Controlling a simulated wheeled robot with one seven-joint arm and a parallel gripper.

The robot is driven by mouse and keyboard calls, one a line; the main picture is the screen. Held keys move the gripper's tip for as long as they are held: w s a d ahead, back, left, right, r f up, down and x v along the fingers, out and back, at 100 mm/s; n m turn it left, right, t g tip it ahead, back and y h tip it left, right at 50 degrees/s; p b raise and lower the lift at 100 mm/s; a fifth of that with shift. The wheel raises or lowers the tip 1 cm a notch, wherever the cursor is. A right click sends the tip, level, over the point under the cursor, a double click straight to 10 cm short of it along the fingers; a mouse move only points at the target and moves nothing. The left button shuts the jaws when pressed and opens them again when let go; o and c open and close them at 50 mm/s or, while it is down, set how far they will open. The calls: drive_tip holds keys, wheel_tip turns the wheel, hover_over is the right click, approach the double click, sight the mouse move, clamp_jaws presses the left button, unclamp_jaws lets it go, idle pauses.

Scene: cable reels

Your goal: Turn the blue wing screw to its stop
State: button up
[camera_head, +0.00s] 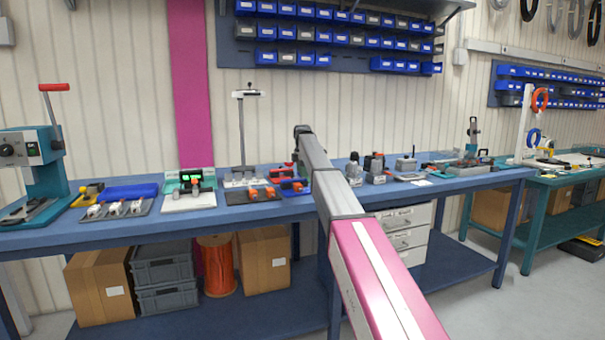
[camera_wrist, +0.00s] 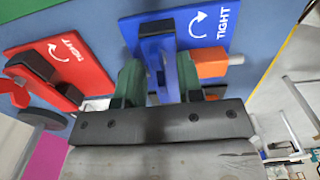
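The blue wing screw (camera_wrist: 157,45) stands on a blue plate (camera_wrist: 217,22) marked TIGHT with a curved white arrow. In the wrist view its raised blue part lies between the two green fingers of my gripper (camera_wrist: 160,78). I cannot tell whether both fingers touch it. An orange block (camera_wrist: 209,63) with a pale end sits just right of the right finger. In the head view the blue plate (camera_head: 295,187) is on the workbench, and my arm hides part of the area around it.
A red plate (camera_wrist: 68,50) marked TIGHT, with a dark and red part on it, lies left of the blue plate. The blue workbench (camera_head: 255,213) also bears several fixtures, a tall stand (camera_head: 241,130) behind, and grey devices (camera_head: 375,168) to the right.

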drive_tip(key=shift+f, duration=0.15)
clamp_jaws()
